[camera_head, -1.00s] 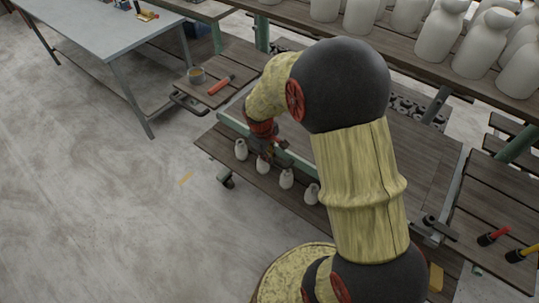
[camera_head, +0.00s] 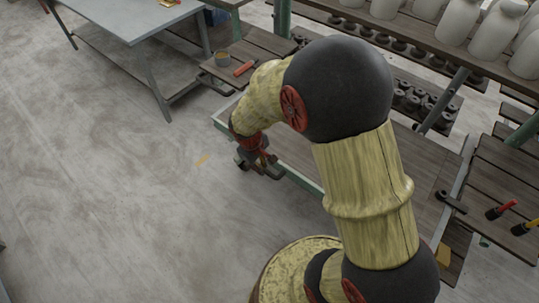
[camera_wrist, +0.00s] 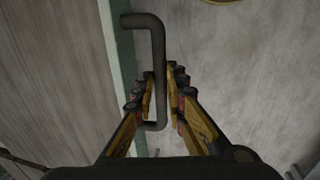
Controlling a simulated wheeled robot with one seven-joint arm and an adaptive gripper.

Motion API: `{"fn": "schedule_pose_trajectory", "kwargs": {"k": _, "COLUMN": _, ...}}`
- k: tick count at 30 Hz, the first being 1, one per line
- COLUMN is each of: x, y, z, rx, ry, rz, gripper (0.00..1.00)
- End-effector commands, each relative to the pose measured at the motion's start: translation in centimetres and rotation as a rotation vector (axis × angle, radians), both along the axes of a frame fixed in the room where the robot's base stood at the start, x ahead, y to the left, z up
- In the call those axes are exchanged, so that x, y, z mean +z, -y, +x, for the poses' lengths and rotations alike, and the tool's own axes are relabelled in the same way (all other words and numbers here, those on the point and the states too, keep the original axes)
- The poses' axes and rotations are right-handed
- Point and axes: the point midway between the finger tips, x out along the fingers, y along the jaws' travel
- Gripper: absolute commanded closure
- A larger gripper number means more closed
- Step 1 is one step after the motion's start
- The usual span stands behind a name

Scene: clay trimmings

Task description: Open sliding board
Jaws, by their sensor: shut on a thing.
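The sliding board is a wooden top with a pale green front edge (camera_head: 222,127), partly hidden behind my arm in the head view. In the wrist view its wooden surface (camera_wrist: 55,70) fills the left side, with the green edge beside the handle. The dark bent handle (camera_wrist: 157,50) stands out from that edge. My gripper (camera_wrist: 162,82) has its fingers on both sides of the handle's bar and is shut on it. In the head view my gripper (camera_head: 261,160) is at the board's front edge, where the handle is small and hard to make out.
A grey table (camera_head: 135,18) stands at the upper left. White vessels (camera_head: 459,22) fill the upper right rack. Brushes (camera_head: 496,211) lie at right. The floor (camera_head: 110,200) at left is bare.

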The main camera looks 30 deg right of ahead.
Motion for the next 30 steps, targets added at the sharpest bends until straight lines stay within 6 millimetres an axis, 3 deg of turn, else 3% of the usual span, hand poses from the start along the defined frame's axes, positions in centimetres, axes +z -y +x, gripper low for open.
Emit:
{"fn": "schedule_pose_trajectory", "kwargs": {"k": 3, "x": 0.0, "y": -2.8, "z": -1.0, "rx": 0.007, "ry": 0.0, "rz": 0.0, "gripper": 1.0}}
{"fn": "schedule_pose_trajectory", "kwargs": {"k": 10, "x": 0.0, "y": -5.8, "z": -2.1, "rx": 0.004, "ry": -0.001, "rz": 0.0, "gripper": 1.0}}
{"fn": "schedule_pose_trajectory", "kwargs": {"k": 26, "x": 0.0, "y": -6.7, "z": -2.4, "rx": 0.0, "ry": 0.001, "rz": 0.0, "gripper": 1.0}}
{"fn": "schedule_pose_trajectory", "kwargs": {"k": 27, "x": 0.0, "y": -6.7, "z": -2.4, "rx": 0.0, "ry": 0.001, "rz": 0.0, "gripper": 0.85}}
{"fn": "schedule_pose_trajectory", "kwargs": {"k": 30, "x": 0.0, "y": -6.7, "z": -2.4, "rx": 0.0, "ry": 0.001, "rz": 0.0, "gripper": 0.79}}
